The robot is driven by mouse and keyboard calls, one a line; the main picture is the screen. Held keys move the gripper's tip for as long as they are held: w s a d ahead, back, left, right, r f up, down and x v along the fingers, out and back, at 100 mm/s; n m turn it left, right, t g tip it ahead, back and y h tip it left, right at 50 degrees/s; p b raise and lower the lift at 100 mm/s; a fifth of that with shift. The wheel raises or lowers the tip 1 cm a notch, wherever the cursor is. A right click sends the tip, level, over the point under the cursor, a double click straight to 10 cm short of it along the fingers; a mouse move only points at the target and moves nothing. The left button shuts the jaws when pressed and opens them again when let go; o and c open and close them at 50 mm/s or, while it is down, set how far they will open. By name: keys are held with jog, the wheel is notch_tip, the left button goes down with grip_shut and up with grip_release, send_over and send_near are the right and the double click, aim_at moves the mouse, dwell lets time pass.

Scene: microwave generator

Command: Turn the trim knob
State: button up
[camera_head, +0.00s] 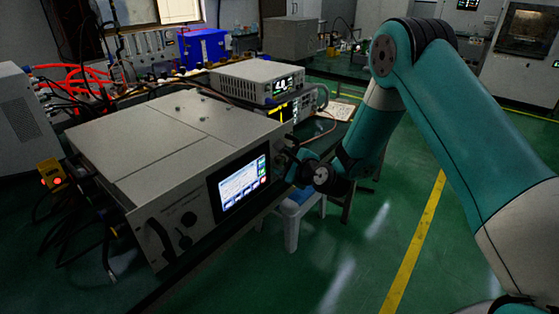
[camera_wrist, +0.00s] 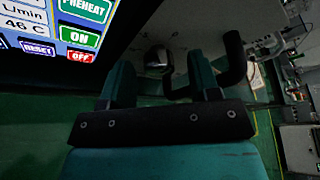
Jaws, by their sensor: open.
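The microwave generator (camera_head: 165,150) is a large grey box with a lit touchscreen on its front panel. In the wrist view, a small rounded dark knob with a lighter face (camera_wrist: 158,60) shows on the panel, likely the trim knob. My gripper (camera_wrist: 161,64) is open, its two teal fingers on either side of that knob in the picture. I cannot tell whether either finger touches it. In the head view my gripper (camera_head: 288,163) is at the right end of the front panel, and its wrist hides the knob there.
A black curved handle (camera_wrist: 235,58) stands close to the right finger, partly hidden behind it. The touchscreen (camera_wrist: 60,25) with its ON and OFF buttons lies left of the fingers. A smaller instrument (camera_head: 257,82) stands behind the generator. Open green floor lies to the right.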

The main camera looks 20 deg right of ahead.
jog(key=shift+a, duration=0.1)
jog(key=c, duration=0.9)
jog(key=shift+f, duration=0.1)
jog(key=n+t+b, duration=0.1)
jog(key=b, duration=0.1)
jog(key=f+n+b, duration=0.1)
jog(key=n+b, duration=0.1)
jog(key=b, duration=0.1)
jog(key=shift+s+a+n+t+h, duration=0.1)
jog(key=shift+a+n+t+h, duration=0.05)
jog(key=shift+n+t+h, duration=0.2)
jog(key=n+t+b, duration=0.1)
jog(key=n+b, duration=0.2)
jog(key=b, duration=0.5)
jog(key=n+t+y+b, duration=0.1)
jog(key=n+b, duration=0.3)
jog(key=b, duration=0.5)
jog(key=n+t+b, duration=0.2)
jog(key=n+b, duration=0.1)
jog(key=b, duration=0.5)
jog(key=shift+f+n+y, duration=0.25)
jog(key=shift+n+y, duration=0.1)
jog(key=shift+r, duration=0.1)
